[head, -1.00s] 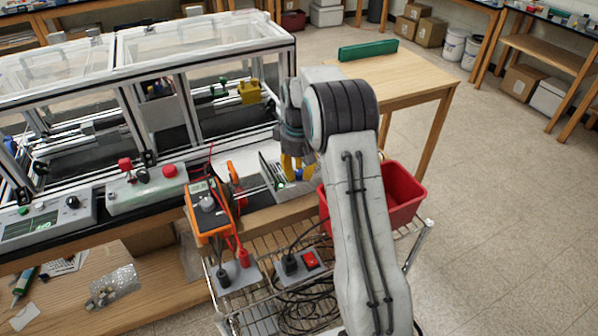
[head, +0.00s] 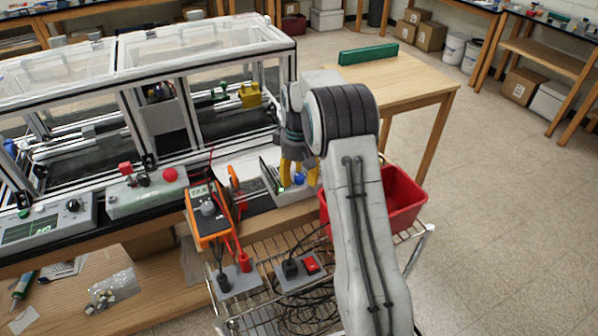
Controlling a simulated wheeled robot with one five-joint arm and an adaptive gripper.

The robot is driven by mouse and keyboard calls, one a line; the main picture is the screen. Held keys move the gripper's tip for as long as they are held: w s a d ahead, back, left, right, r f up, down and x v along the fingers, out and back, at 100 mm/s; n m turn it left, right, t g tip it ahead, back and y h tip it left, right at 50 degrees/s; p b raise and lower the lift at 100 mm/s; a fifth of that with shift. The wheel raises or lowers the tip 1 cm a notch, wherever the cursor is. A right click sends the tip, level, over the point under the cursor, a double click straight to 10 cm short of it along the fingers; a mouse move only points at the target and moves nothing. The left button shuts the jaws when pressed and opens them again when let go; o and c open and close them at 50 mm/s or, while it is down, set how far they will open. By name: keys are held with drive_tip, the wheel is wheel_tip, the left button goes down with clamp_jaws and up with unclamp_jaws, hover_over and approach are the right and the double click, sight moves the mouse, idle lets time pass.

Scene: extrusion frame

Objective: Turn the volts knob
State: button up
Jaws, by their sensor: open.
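A small pale instrument box (head: 290,194) with a dark panel stands at the right end of the bench. A blue knob (head: 299,179) shows on it. I cannot read any label, so I cannot confirm that it is the volts knob. My gripper (head: 299,176) points down over the box with its yellow fingers spread. The blue knob shows between the fingers. I cannot tell whether either finger touches it. My arm hides the area just right of the box.
An orange multimeter (head: 208,214) with red leads stands left of the box. A red bin (head: 405,200) sits on the wire cart behind my arm. A framed enclosure (head: 215,50) rises behind the bench. A grey control box (head: 146,192) with red buttons lies farther left.

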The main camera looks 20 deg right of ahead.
sight(299, 176)
wheel_tip(299, 176, up, 12)
idle(0.6)
idle(0.4)
